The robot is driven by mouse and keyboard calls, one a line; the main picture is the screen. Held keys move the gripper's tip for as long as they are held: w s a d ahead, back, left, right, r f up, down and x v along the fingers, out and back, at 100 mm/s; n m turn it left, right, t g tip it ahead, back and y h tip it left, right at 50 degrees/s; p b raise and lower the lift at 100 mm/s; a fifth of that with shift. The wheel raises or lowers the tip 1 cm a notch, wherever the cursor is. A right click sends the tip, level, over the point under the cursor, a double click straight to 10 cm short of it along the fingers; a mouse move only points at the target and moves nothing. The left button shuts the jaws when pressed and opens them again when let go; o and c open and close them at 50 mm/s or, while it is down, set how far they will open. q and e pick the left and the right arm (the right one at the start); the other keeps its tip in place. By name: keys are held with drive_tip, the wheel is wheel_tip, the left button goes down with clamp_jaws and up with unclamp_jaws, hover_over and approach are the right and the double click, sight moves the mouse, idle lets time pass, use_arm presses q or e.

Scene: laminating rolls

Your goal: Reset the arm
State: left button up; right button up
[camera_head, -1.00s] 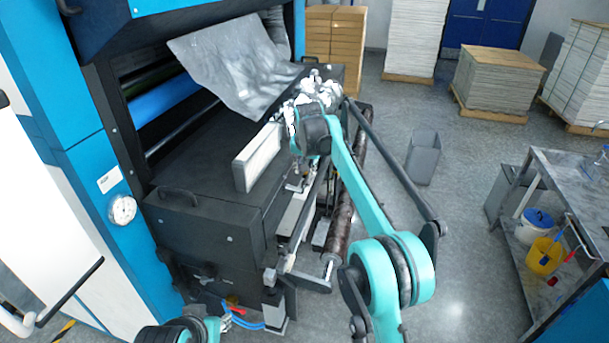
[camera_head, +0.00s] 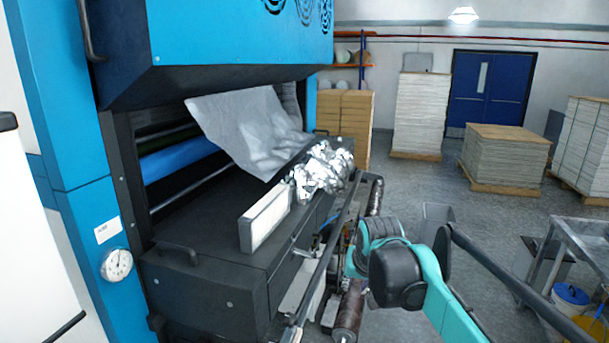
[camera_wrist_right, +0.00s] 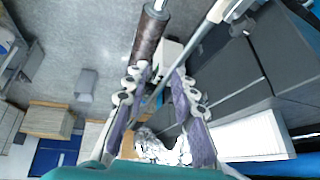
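My right arm (camera_head: 437,300), teal with dark joints, comes in from the lower right of the head view and bends toward the machine's front side. My right gripper shows best in the right wrist view (camera_wrist_right: 160,82). Its two purple-grey padded fingers are apart with nothing held between them. The gripper end is mostly hidden behind the arm's joints in the head view. My left arm and gripper are not in view.
A blue and black machine (camera_head: 215,245) fills the left, with a white block (camera_head: 265,220) and crumpled foil (camera_head: 322,170) on its top. A dark roller (camera_head: 347,312) and long bars run along its side, close to my arm. A metal table (camera_head: 580,250) stands right.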

drive_tip(key=s+d+f+n+b, duration=0.1)
drive_tip(key=s+f+b, duration=0.3)
drive_tip(key=s+f, duration=0.8)
drive_tip(key=s+d+f+n+t+b, duration=0.1)
drive_tip(key=s+d+f+b, duration=0.3)
drive_tip(key=s+f, duration=0.8)
drive_tip(key=shift+s+d+f+b, duration=0.2)
drive_tip(key=shift+s+b, duration=0.25)
drive_tip(key=shift+b, duration=0.15)
